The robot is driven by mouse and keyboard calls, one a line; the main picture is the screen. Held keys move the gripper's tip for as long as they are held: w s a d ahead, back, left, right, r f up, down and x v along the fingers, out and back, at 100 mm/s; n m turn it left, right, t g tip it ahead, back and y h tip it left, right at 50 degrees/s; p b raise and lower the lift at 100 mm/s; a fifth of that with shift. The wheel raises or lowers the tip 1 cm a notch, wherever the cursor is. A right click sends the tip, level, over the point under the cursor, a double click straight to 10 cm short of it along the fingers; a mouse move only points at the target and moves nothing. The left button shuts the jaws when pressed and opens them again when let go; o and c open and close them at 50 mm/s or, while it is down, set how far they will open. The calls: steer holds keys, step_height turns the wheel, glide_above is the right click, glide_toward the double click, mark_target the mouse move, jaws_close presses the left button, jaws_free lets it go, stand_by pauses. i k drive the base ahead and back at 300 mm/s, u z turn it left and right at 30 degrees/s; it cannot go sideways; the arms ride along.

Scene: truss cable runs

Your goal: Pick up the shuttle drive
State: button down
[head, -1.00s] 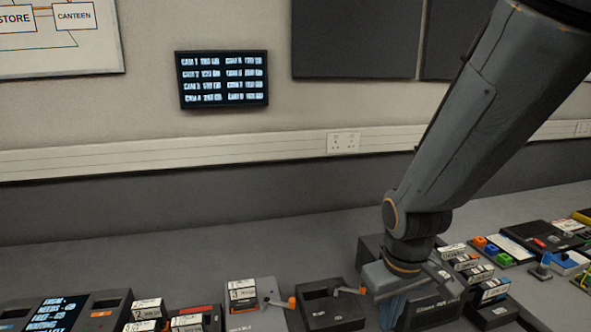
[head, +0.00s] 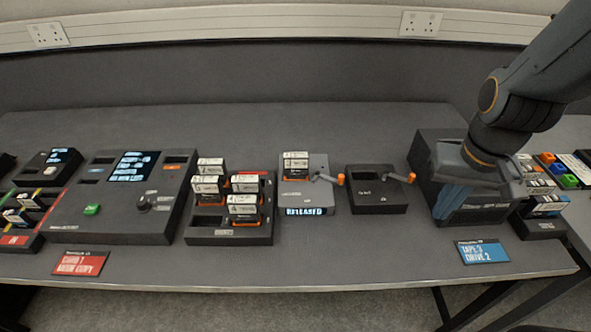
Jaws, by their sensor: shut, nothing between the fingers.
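No label that I can read names the shuttle drive, so I cannot tell for sure which thing it is. A small white-labelled cartridge (head: 295,165) with an orange base stands upright in a grey dock (head: 318,196) whose display reads RELEASED. Several similar cartridges (head: 243,208) stand in a dark rack (head: 228,236) to its left. A dark dock (head: 377,200) with an orange-tipped lever, right of the grey one, looks empty. My gripper (head: 452,208) is shut and empty at a large dark box, right of these docks, and touches none of the cartridges. Its fingertips are hard to make out.
The large dark box (head: 424,170) stands partly behind my gripper. A console (head: 115,222) with a green button stands at the left. A red card (head: 81,263) and a blue card (head: 484,252) lie at the front edge. The back of the table is clear.

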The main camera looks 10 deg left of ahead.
mark_target(297, 165)
steer(key=u, duration=1.05)
steer(key=i, duration=0.3)
